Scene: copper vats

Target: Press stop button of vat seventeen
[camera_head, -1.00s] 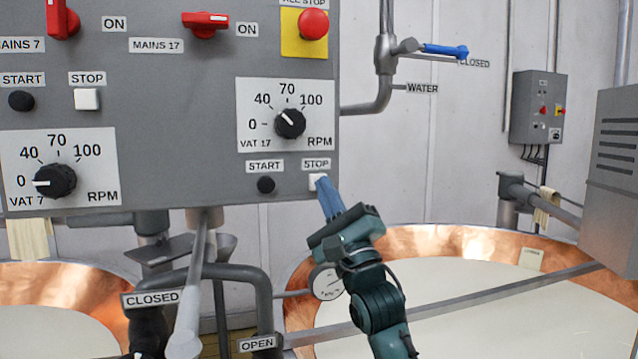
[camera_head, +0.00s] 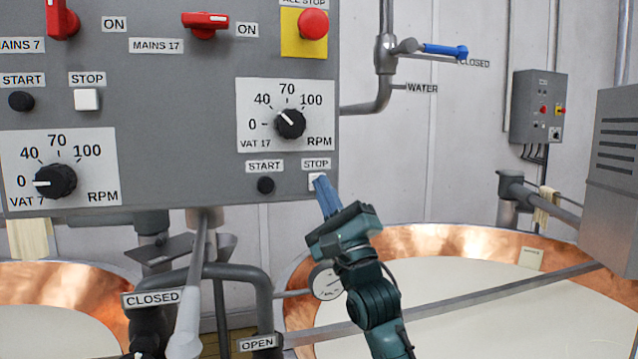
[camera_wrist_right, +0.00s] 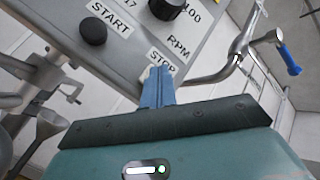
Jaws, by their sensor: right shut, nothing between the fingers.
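The white stop button of vat seventeen (camera_head: 315,180) is at the lower right corner of the grey control panel (camera_head: 190,130), under a STOP label. My right gripper (camera_head: 319,180) is shut and empty, its blue fingertips at the button and covering part of it. In the right wrist view the shut blue fingers (camera_wrist_right: 158,72) reach the spot just below the STOP label, and the button (camera_wrist_right: 146,74) is mostly hidden behind them. I cannot tell whether the button is pushed in. My left gripper is not in view.
Left of the stop button is the black start button (camera_head: 265,185); above is the vat 17 dial (camera_head: 290,123). A red all-stop button (camera_head: 313,24) sits higher. Pipes and a CLOSED lever (camera_head: 190,330) lie below the panel. A copper vat (camera_head: 430,243) stands behind my right arm.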

